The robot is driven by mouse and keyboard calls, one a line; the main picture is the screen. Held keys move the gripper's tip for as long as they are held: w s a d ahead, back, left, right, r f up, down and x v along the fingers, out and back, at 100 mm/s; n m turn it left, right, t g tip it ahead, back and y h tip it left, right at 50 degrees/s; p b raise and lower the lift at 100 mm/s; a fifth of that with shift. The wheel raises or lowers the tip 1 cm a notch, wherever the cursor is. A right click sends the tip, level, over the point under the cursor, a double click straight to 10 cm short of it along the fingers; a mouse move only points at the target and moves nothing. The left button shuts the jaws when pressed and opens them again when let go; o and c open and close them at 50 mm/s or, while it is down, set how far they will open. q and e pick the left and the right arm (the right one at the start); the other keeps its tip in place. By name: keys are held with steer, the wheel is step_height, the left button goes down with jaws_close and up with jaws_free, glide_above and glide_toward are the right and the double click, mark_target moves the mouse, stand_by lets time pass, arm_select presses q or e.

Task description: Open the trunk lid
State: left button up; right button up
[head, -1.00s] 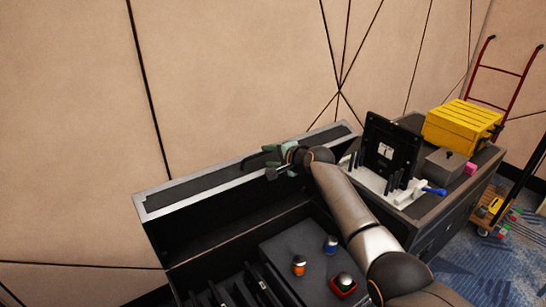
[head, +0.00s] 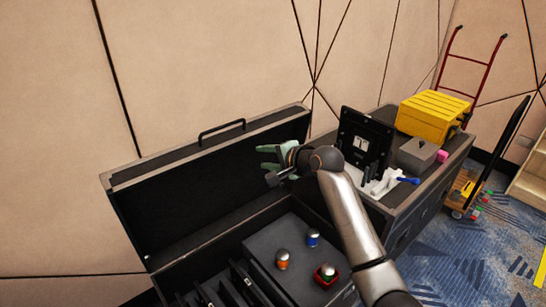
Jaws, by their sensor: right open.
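The trunk lid (head: 190,190) stands raised at the back of the black trunk (head: 185,258), and its dark inner face shows. A black handle (head: 222,130) is on the lid's top side. My right gripper (head: 268,162) is open and empty in front of the right part of the lid, with its green fingers pointing left. It is apart from the handle; whether it touches the lid's inner face I cannot tell. My left gripper is not in view.
To the right, a second case bears a black panel (head: 363,143), a yellow box (head: 433,116) and a grey box (head: 417,155). A wall stands close behind.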

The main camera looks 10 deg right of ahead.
steer(key=shift+v, duration=1.5)
